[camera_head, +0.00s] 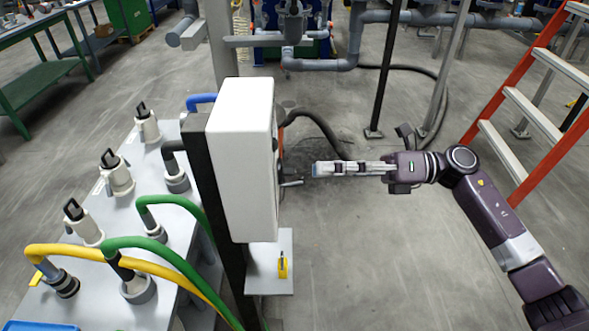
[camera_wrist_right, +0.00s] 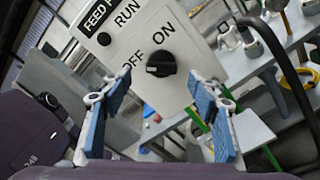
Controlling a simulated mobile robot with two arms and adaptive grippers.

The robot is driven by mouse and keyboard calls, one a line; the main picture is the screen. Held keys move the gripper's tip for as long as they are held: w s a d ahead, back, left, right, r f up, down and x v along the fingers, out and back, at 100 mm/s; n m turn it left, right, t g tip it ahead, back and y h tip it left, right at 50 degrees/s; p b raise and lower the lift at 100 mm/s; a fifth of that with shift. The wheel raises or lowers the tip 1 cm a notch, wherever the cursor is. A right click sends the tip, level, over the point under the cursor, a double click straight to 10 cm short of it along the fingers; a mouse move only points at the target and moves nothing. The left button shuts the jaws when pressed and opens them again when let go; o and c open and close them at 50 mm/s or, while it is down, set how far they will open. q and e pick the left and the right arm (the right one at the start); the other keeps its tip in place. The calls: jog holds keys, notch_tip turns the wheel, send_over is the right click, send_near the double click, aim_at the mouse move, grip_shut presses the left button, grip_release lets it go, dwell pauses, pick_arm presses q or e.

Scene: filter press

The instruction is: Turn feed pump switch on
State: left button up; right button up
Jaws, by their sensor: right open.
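The feed pump control box (camera_head: 243,150) is a white box on a dark post; its switch face is nearly edge-on in the head view. In the right wrist view its white panel (camera_wrist_right: 125,52) carries FEED P, RUN, ON and OFF lettering, partly cut off or covered. The black rotary switch (camera_wrist_right: 160,65) has a light mark on its left, by OFF. My right gripper (camera_head: 316,170) is open and empty, right of the box and pointing at it. Its blue-padded fingers (camera_wrist_right: 160,100) spread either side below the switch in the wrist view, apart from it. My left gripper is out of view.
A grey table (camera_head: 180,235) with hoses and valve fittings stands left of the box. A small shelf (camera_head: 267,277) with a yellow item sits below it. An orange ladder (camera_head: 525,100) is at the right. The floor in front of the box is clear.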

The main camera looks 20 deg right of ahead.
aim_at(294, 169)
jog(key=p+x, duration=0.2)
jog(key=x, duration=0.4)
jog(key=shift+w+a, duration=0.15)
jog(key=shift+w, duration=0.05)
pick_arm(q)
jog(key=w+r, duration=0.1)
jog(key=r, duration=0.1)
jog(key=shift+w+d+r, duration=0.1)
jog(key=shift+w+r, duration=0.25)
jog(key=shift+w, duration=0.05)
pick_arm(e)
jog(key=shift+f, duration=0.1)
jog(key=c, duration=1.2)
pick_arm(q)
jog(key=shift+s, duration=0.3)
pick_arm(e)
jog(key=shift+o, duration=0.2)
